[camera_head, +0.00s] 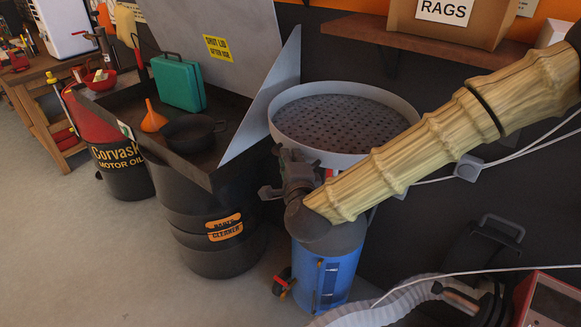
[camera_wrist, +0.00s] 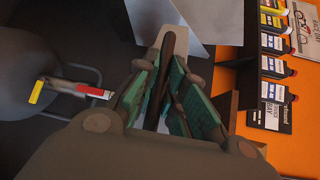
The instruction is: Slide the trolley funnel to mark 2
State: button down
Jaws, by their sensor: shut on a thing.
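The trolley funnel (camera_head: 340,125) is a wide, round grey dish with a perforated dark floor. It stands over the trolley's blue drum (camera_head: 342,268), which has a pale-edged strip on its front. My gripper (camera_head: 291,160) is at the dish's near left edge, in front of its rim. In the wrist view, the green finger pads of my gripper (camera_wrist: 166,85) close around a dark bar (camera_wrist: 165,75), which seems to be the funnel's handle. The fingers and my arm hide where the bar meets the funnel. I cannot make out mark 2.
A black parts cleaner (camera_head: 215,215) with a raised lid (camera_head: 225,35) stands close left, holding a green case (camera_head: 178,82), an orange funnel (camera_head: 152,118) and a black pan (camera_head: 192,131). Floor at left front is clear.

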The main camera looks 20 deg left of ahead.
notch_tip(320, 180, up, 4)
jog(key=shift+f, duration=0.2)
jog(key=c, duration=1.5)
grip_release()
jog(key=shift+f, duration=0.1)
jog(key=shift+s, duration=0.1)
jog(key=v, duration=1.1)
jog(key=shift+s+d, duration=0.2)
jog(key=shift+s, duration=0.15)
